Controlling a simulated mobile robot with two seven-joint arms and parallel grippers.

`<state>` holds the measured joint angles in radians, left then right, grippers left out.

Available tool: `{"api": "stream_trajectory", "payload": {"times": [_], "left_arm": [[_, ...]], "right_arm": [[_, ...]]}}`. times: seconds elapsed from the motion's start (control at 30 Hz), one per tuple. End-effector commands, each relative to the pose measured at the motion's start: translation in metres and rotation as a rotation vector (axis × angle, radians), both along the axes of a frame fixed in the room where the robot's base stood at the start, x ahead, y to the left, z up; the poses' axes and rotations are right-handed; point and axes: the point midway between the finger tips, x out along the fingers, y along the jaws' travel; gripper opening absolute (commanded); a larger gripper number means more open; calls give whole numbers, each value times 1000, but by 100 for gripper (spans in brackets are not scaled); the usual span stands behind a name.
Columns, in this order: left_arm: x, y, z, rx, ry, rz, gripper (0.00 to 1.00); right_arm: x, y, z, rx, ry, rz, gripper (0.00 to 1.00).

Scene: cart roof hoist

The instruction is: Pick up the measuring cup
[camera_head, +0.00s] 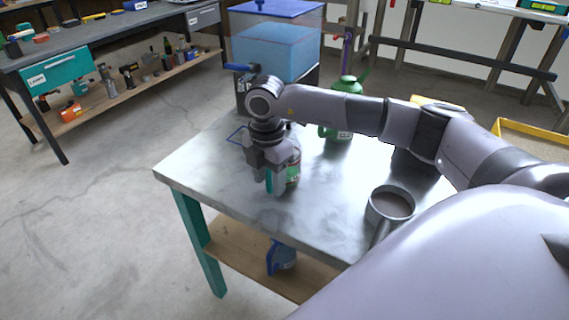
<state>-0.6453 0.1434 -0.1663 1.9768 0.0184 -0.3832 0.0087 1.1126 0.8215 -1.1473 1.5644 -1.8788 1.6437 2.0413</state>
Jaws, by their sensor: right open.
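A grey metal cup (391,206) with a straight handle stands upright on the near right part of the metal-topped table. It looks like the measuring cup, and something brownish shows inside it. My right gripper (274,184) is open and points down over the table's left part, well to the left of the cup. A small container with a green and red label (293,172) is right beside its fingers and partly hidden by them. I cannot tell whether they touch. My left gripper is not in view.
A clear tank (277,48) of blue liquid with a tap stands at the table's back. A green can with a spout (341,112) stands behind my right forearm. The tabletop (225,182) is bare near its left corner.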

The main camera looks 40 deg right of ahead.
Motion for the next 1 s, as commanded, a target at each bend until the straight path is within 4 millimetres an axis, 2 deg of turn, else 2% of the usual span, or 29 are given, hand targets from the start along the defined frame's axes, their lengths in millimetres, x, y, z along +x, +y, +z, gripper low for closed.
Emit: {"api": "stream_trajectory", "payload": {"times": [0.17,0.2,0.33,0.37,0.8,1.0], "left_arm": [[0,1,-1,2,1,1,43],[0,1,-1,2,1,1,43],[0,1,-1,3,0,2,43],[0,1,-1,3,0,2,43],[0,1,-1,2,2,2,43],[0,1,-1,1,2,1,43]], "right_arm": [[0,0,-1,0,-1,1,48],[0,0,-1,1,-1,1,45],[0,0,0,1,-1,1,3],[0,0,0,1,-1,1,0],[1,1,2,1,-2,1,0],[1,1,17,3,-5,0,0]]}}
